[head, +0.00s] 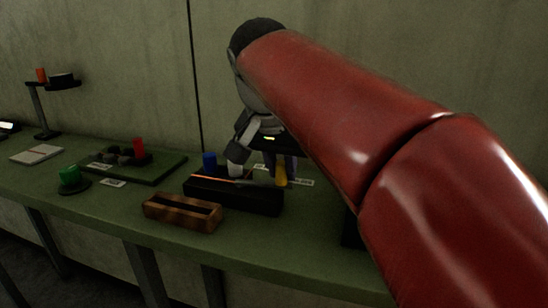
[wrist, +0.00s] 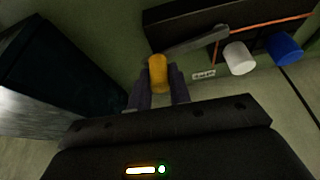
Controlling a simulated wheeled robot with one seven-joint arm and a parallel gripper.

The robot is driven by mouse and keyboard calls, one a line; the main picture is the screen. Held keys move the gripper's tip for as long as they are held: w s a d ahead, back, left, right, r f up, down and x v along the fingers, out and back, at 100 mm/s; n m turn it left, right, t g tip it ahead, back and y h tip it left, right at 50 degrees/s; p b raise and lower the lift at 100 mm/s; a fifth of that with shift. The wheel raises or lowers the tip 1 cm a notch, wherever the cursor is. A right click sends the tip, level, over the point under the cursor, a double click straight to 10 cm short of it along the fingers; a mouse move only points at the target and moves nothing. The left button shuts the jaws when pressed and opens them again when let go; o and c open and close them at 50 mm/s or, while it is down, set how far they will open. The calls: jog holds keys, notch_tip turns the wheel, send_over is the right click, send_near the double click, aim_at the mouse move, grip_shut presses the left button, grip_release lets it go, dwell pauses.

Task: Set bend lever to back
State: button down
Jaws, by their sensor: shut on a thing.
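A black bench fixture (head: 232,194) sits on the green bench. A grey lever bar (wrist: 196,41) runs from it to a yellow knob (wrist: 157,73); I take this as the bend lever. The yellow knob also shows in the head view (head: 280,176), below my wrist. My gripper (wrist: 158,84) is shut on the yellow knob, one dark finger on each side of it. A white knob (wrist: 238,57) and a blue knob (wrist: 284,47) stand along the same fixture, apart from my fingers. A small white label (wrist: 203,73) beside the lever is too small to read.
A brown wooden block with a slot (head: 182,212) lies in front of the fixture. A dark board with a red piece (head: 138,147), a green button (head: 69,175) and a small stand (head: 42,110) are to the left. The wall is close behind.

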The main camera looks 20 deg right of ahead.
jog(key=shift+s+a+m, duration=0.3)
jog(key=shift+s+m, duration=0.15)
jog(key=shift+m, duration=0.35)
jog(key=shift+g, duration=0.3)
jog(key=c, duration=1.3)
grip_release()
jog(key=p+v, duration=0.1)
jog(key=v, duration=0.6)
jog(key=shift+a+r+p, duration=0.2)
jog(key=shift+r+p, duration=0.1)
jog(key=shift+p, duration=0.05)
jog(key=shift+s, duration=0.15)
